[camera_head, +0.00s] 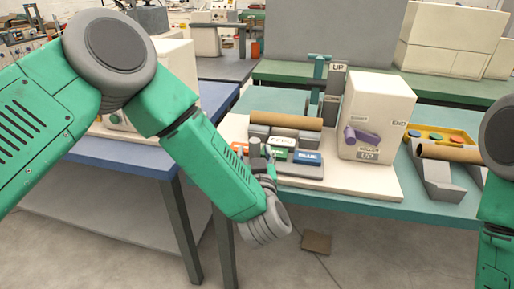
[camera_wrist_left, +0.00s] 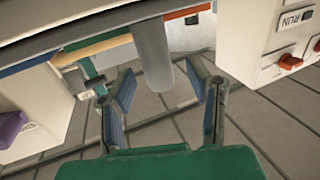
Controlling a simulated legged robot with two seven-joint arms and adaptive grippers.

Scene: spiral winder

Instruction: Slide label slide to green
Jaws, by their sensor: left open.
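My right gripper is out of view.
A brown roll (camera_head: 286,121) lies behind the labels. A cream box (camera_head: 376,115) with a purple handle (camera_head: 361,135) stands to their right. Another brown roll (camera_head: 447,152) rests on a grey cradle at the right. A blue-topped bench (camera_head: 120,150) stands at the left.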

